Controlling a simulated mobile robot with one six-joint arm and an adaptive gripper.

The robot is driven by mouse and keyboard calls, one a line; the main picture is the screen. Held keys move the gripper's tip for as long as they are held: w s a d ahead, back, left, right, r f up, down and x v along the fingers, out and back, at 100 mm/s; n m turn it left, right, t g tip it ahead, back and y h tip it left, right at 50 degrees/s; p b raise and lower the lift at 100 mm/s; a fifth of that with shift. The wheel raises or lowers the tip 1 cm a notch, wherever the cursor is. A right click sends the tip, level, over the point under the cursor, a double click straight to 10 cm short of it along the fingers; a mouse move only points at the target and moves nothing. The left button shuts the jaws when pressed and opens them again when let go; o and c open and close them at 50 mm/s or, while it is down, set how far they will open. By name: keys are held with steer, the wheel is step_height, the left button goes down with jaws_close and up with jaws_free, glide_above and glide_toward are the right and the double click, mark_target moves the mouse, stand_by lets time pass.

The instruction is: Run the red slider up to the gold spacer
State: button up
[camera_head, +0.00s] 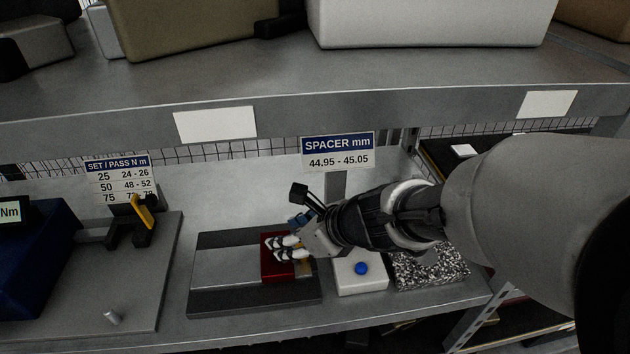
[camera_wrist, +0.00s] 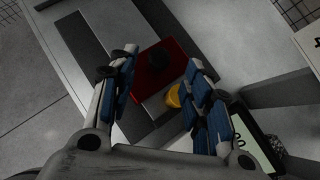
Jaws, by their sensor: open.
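The red slider (camera_head: 270,270) sits on a grey gauge base (camera_head: 222,265) on the bench; it also shows in the wrist view (camera_wrist: 150,80). The gold spacer (camera_wrist: 173,96) lies close beside the slider, on its right in the head view, partly hidden by my gripper. I cannot tell whether slider and spacer touch. My gripper (camera_head: 284,248) is open, with its fingers over the slider. In the wrist view its blue-padded fingers (camera_wrist: 160,65) stand on either side of the red slider, the right one close to the spacer.
A spacer sign (camera_head: 338,151) hangs behind. A torque station with a dark blue box (camera_head: 40,270) is at left. A shelf (camera_head: 280,110) overhangs the bench.

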steer(key=v, duration=0.6)
steer(key=shift+d+r, duration=0.15)
steer(key=shift+r, duration=0.05)
steer(key=s+d+n+h, duration=0.3)
steer(key=s+d+n, duration=0.4)
steer(key=n, duration=0.5)
steer(key=s+d+r+n+h, duration=0.1)
steer(key=s+d+n+h, duration=0.3)
steer(key=s+d+n, duration=0.4)
steer(key=d+n, duration=0.3)
steer(key=n, duration=0.1)
steer(key=shift+s+d+r+h, duration=0.2)
steer(key=shift+s+r+h, duration=0.05)
steer(key=shift+h, duration=0.05)
